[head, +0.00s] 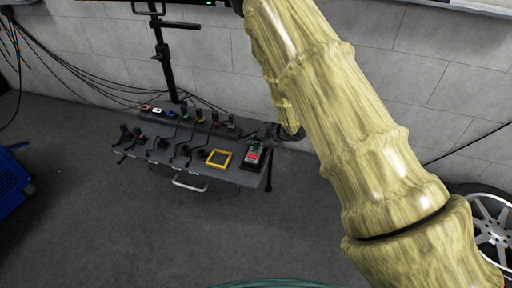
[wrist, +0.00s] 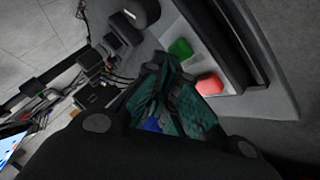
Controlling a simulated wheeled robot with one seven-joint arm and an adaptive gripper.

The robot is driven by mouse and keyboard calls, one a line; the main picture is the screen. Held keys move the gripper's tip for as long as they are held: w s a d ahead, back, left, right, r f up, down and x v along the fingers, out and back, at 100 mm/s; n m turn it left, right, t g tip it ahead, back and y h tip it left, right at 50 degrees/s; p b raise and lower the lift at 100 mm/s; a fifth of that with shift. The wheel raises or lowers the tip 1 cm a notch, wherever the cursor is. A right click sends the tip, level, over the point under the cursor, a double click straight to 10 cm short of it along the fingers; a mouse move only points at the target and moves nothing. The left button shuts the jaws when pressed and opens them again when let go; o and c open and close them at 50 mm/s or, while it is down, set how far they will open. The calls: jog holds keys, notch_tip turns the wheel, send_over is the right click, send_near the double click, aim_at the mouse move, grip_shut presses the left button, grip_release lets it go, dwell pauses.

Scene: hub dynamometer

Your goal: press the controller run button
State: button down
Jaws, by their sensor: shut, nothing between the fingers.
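The controller (head: 250,164) is a small light-faced box at the right end of the cart's top. Its red button shows in the head view. In the wrist view, a green button (wrist: 180,48) and a red button (wrist: 210,85) sit side by side on its pale face. I can read no label on either. My gripper (wrist: 168,62) is shut and empty, its teal fingertips close beside the green button. I cannot tell whether they touch it. In the head view, the gripper (head: 257,142) is over the controller's far end, partly hidden by my arm.
The dark cart (head: 215,181) holds a yellow square frame (head: 218,159) and several cables and connectors left of the controller. A monitor stand (head: 162,55) rises behind it. A grey block wall (head: 340,150) is close behind. The floor in front is clear.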

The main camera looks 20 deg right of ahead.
aim_at(255, 148)
jog(key=shift+f, duration=0.4)
dwell(0.4)
dwell(0.4)
jog(key=shift+r+p, duration=0.8)
jog(key=shift+r, duration=0.1)
jog(key=shift+r, duration=0.1)
jog(key=shift+r+p, duration=2)
jog(key=shift+r, duration=0.4)
